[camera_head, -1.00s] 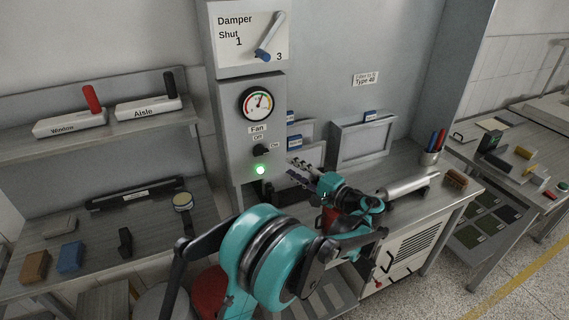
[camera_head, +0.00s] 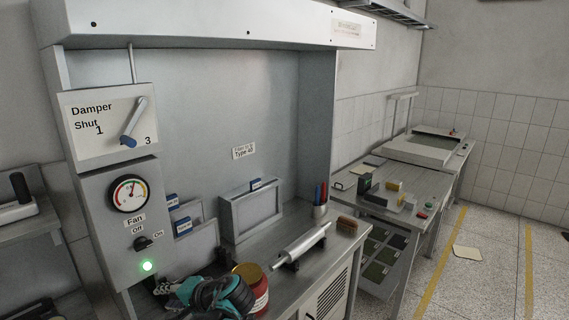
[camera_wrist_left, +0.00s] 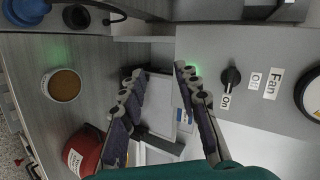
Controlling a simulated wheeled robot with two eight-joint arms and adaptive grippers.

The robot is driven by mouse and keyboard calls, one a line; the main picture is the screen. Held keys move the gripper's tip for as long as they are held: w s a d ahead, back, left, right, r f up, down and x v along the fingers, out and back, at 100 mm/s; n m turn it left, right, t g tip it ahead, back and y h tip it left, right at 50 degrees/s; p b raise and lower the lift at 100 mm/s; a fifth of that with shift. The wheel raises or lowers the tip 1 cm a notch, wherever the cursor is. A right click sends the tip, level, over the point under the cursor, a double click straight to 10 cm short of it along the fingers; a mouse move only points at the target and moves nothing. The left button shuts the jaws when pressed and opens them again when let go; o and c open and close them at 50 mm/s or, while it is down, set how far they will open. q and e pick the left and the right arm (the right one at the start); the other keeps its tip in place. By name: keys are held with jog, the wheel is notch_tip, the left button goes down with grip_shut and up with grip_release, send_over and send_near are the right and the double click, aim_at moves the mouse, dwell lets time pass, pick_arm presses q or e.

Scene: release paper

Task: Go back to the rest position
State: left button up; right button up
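My left gripper (camera_head: 172,287) is low in the head view, in front of the fan control box (camera_head: 110,235) and below its lit green lamp (camera_head: 147,266). In the left wrist view its two fingers (camera_wrist_left: 158,100) are spread apart with nothing between them. Behind them are the grey bench and pale frames. The fan knob (camera_wrist_left: 232,76) is to the right of the fingers there, apart from them; it also shows in the head view (camera_head: 142,243). My right gripper is in neither view.
A red jar (camera_head: 252,290) stands close beside my left arm. A metal roller (camera_head: 302,246), a brush (camera_head: 347,225) and a pen cup (camera_head: 320,210) are on the bench. A second table (camera_head: 428,188) stands farther right. The floor at the far right is mostly open.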

pick_arm(q)
jog(key=s+d+f+n+t+h+b, duration=0.1)
jog(key=s+d+f+n+h+b, duration=0.1)
jog(key=s+d+f+h, duration=0.3)
jog(key=s+d+f+n+h+b, duration=0.1)
jog(key=s+d+f+h+b, duration=0.2)
jog(key=s+d+f+h, duration=0.3)
jog(key=s+d+f, duration=0.1)
jog(key=s+f, duration=0.2)
jog(key=s, duration=0.4)
jog(key=shift+s+n+t, duration=0.15)
jog(key=shift+n+t, duration=0.25)
